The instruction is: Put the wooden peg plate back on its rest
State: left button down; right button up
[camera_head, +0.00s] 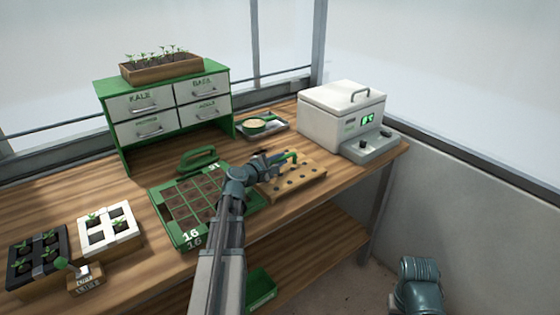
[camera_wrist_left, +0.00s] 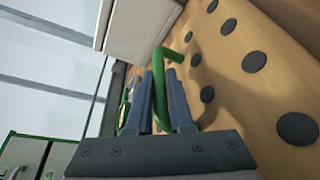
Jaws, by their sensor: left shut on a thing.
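The wooden peg plate (camera_head: 312,172) is a light wood board with rows of dark round spots and a green handle (camera_head: 292,156). It is at the table's front, just right of the green seed tray, and it fills the right of the left wrist view (camera_wrist_left: 228,75). My left gripper (camera_head: 282,159) is at the plate's far side, shut on the green handle (camera_wrist_left: 160,85). Its arm and fingers hide the plate's left part. I cannot tell whether the plate touches the table. I cannot make out the rest. My right gripper is not in view.
The green seed tray (camera_head: 164,212) lies close to the plate's left. A white box machine (camera_head: 340,118) stands behind right. A small tray with a green pan (camera_head: 262,125) is at the back. Green drawers (camera_head: 160,84) stand back left. Seedling trays (camera_head: 108,240) are front left.

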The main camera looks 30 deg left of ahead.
pick_arm(q)
jog(key=shift+f, duration=0.25)
jog(key=c, duration=0.8)
grip_release()
jog(key=shift+r, duration=0.1)
jog(key=shift+r, duration=0.2)
jog(key=shift+r+p, duration=0.5)
jog(key=shift+p, duration=0.15)
jog(key=d+p+v, duration=0.1)
jog(key=p+v, duration=0.1)
jog(key=v, duration=0.9)
jog(key=shift+s+a+f, duration=0.15)
jog(key=shift+s+a, duration=0.3)
jog(key=shift+s, duration=0.05)
